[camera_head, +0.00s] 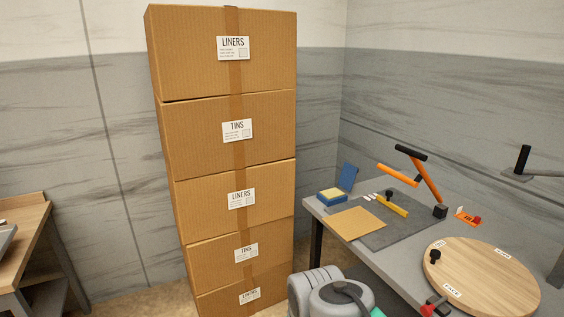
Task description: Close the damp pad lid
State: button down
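The damp pad box (333,202) is a small blue box near the far left corner of the grey table. A yellow pad (333,194) shows in its top. Its blue lid (348,177) stands up, tilted back, at the box's rear right side, so the box is open. My gripper is not in view, and nothing is seen touching the lid.
A grey mat (397,234) holds a tan sheet (356,222) and a yellow-handled tool (391,206). An orange-and-black lever (425,179) rises behind. A round wooden board (490,275) lies at right. Stacked cartons (232,135) stand left of the table.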

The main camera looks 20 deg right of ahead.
aim_at(348, 174)
jog(key=z, duration=0.15)
jog(key=i, duration=1.65)
jog(key=z, duration=0.15)
